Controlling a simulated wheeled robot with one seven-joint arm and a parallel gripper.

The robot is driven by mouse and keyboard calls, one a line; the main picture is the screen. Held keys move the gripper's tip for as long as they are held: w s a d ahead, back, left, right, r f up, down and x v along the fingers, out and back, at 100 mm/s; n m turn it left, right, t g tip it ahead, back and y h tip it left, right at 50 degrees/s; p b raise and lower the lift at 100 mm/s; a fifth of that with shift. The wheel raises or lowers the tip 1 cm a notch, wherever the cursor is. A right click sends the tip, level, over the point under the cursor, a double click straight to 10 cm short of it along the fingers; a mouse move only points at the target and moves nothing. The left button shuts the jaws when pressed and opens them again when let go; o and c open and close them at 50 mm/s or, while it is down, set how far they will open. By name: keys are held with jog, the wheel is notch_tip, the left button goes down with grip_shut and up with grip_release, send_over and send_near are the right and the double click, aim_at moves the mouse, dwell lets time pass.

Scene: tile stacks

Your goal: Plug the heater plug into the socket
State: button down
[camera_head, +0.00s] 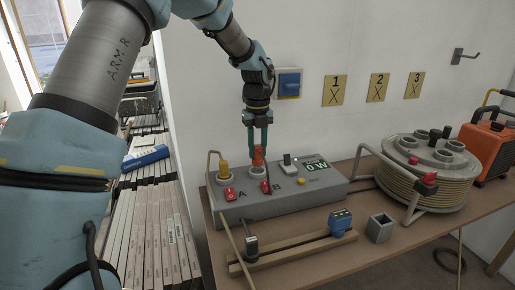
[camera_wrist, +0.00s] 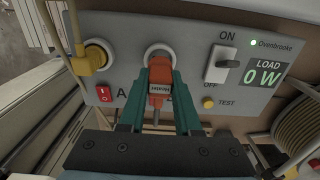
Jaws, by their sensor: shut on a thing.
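The orange heater plug (camera_head: 258,154) is upright between the fingers of my gripper (camera_head: 258,147), which is shut on it. In the wrist view the plug (camera_wrist: 160,80) shows a dark label, with my green fingers (camera_wrist: 160,98) on both sides. The right-hand socket (camera_head: 257,171), a round pale ring by the letter B, lies directly below the plug. In the wrist view the plug's far end overlaps this socket (camera_wrist: 160,50). I cannot tell whether the pins are inside it. The socket is in a grey power box (camera_head: 310,197) on the bench.
A yellow plug (camera_head: 224,171) sits in socket A, with its cord at the left. Red switches (camera_head: 230,194) are in front. The display (camera_wrist: 262,74) reads 0 W. A cable reel (camera_head: 430,168) and orange heater (camera_head: 490,148) stand right. A wooden rail (camera_head: 295,250) lies in front.

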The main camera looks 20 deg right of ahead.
aim_at(257, 158)
jog(key=shift+f+b, duration=0.6)
jog(key=shift+f, duration=1.2)
jog(key=c, duration=0.5)
grip_release()
jog(key=shift+r, duration=0.1)
jog(key=shift+r+p, duration=2.9)
jog(key=shift+r, duration=0.05)
